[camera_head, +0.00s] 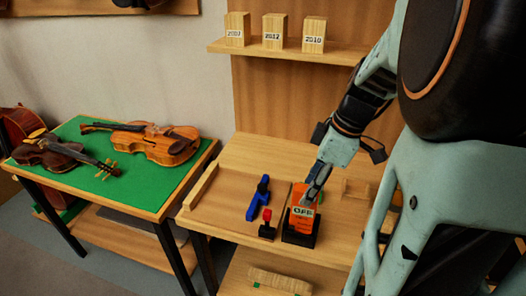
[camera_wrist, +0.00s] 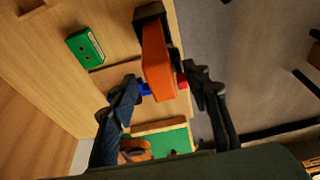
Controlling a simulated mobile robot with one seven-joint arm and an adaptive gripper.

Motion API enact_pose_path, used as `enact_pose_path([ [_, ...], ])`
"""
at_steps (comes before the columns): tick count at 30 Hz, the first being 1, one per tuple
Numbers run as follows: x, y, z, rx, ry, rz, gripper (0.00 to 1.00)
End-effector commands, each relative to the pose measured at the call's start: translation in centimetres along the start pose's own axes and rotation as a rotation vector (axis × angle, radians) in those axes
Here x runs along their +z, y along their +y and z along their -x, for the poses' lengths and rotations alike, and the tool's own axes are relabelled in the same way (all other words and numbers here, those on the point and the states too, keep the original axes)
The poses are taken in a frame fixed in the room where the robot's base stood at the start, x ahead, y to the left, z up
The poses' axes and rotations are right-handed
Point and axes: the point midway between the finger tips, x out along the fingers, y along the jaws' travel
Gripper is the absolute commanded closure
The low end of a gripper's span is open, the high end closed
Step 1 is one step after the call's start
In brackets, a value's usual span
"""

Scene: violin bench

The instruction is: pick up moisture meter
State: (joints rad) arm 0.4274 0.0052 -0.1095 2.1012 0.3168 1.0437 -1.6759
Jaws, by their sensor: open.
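In the wrist view the orange meter (camera_wrist: 158,65) shows between the two spread fingers of my gripper (camera_wrist: 163,80), with a gap on each side. The fingers are open and hold nothing. The meter's lower part is hidden in the holder.
A blue tool (camera_head: 258,198) and a red-topped black item (camera_head: 267,225) stand close left of the holder. A green box (camera_wrist: 86,47) lies nearby on the bench. Violins (camera_head: 155,142) lie on a green-topped table at left. A shelf (camera_head: 285,50) is above.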

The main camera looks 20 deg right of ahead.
Motion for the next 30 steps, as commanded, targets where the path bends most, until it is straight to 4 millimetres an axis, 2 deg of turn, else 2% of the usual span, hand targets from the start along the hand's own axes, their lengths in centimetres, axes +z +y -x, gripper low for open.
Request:
enact_pose_path([
  [3,0.0,-0.1,-2.1,-0.004,0.0,-0.001,0.56],
  [11,0.0,-0.1,-4.3,-0.002,-0.002,-0.001,0.56],
  [19,0.0,-0.1,-8.1,-0.002,-0.001,-0.001,0.56],
  [28,0.0,0.0,-8.8,0.002,-0.002,0.0,0.56],
  [30,0.0,0.0,-8.8,0.002,-0.002,0.0,0.62],
])
